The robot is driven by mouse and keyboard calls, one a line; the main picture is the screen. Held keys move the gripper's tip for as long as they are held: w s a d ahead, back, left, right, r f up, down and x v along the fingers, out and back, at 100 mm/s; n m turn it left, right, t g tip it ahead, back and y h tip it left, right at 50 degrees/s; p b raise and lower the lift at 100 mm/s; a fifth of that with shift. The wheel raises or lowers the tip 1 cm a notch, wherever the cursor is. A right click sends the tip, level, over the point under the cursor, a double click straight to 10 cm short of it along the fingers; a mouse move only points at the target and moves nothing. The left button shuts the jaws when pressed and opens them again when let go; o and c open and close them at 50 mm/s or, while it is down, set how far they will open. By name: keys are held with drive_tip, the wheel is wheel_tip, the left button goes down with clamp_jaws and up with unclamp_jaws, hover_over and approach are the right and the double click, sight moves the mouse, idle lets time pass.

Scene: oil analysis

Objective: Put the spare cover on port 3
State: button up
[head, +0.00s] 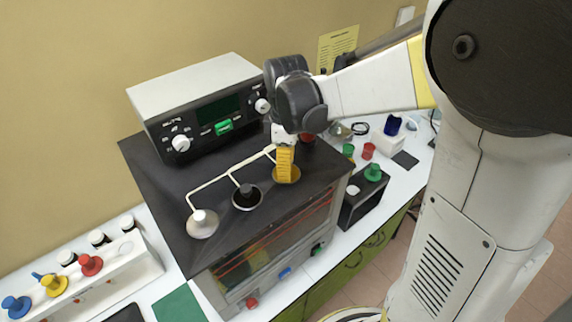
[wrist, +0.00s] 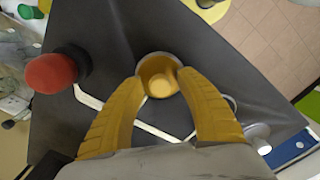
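My gripper (wrist: 160,78) points down over the dark top of the instrument. Its two yellow fingers flank a round yellow cover (wrist: 160,86) with a raised knob, which sits at a port on that top. The disc also shows below the fingertips in the head view (head: 293,178). Whether the fingertips press on the knob is not clear. Two other ports lie in line to the left in the head view: one with a black knob (head: 247,192) and a silver one with a pale knob (head: 200,217). No port numbers are legible.
A red knob (wrist: 52,74) stands beside the gripper. A white rack (head: 130,262) at left holds blue, yellow and red covers. A green cover (head: 374,171) sits on a black block at right. A control unit (head: 195,95) stands behind the ports.

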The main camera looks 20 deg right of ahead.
wheel_tip(320, 180, up, 12)
idle(0.5)
